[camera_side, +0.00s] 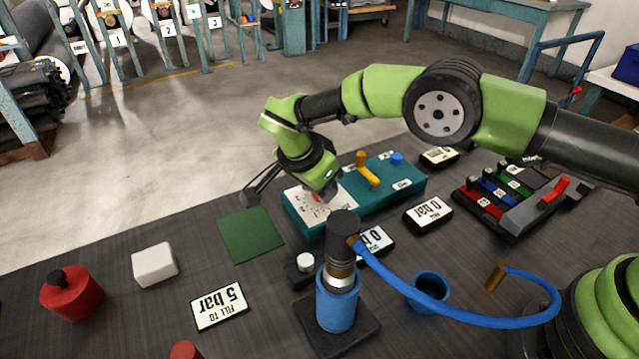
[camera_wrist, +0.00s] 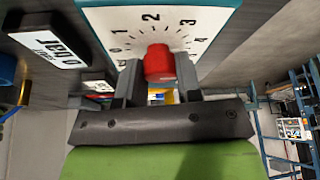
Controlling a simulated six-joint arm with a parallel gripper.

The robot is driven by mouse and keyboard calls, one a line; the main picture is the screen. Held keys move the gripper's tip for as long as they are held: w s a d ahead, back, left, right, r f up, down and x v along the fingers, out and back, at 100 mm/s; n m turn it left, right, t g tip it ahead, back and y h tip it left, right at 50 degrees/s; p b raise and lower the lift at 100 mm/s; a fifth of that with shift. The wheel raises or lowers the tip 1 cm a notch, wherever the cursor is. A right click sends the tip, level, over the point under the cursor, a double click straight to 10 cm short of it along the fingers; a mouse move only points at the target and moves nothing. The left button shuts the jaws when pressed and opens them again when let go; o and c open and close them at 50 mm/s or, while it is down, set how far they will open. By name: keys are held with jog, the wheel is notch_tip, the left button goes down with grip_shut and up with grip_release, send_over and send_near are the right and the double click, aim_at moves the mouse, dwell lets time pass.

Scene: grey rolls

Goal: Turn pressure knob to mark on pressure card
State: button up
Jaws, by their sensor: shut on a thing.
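The red pressure knob (camera_wrist: 159,64) sits on a white dial face numbered from 0 upward, on a teal panel (camera_side: 405,195). My gripper (camera_wrist: 159,72) is shut on the knob, one dark finger on each side. The 2 on the dial (camera_wrist: 150,20) is straight above the knob in the wrist view. No pointer mark on the knob can be made out.
An orange lever (camera_side: 367,170) and blue button (camera_side: 396,159) are on the panel. A display (camera_side: 428,213) reads 0 bar. A blue cylinder (camera_side: 337,300) with a hose stands in front. A green mat (camera_side: 250,234), white block (camera_side: 154,264) and red pot (camera_side: 71,293) lie left.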

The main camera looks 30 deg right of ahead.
jog(key=shift+m, duration=0.6)
jog(key=o, duration=0.9)
jog(key=shift+o, duration=0.2)
jog(key=v, duration=0.2)
jog(key=d+v, duration=0.1)
jog(key=v, duration=0.5)
jog(key=shift+w+d+r, duration=0.3)
jog(key=shift+d+r, duration=0.05)
jog(key=shift+r, duration=0.8)
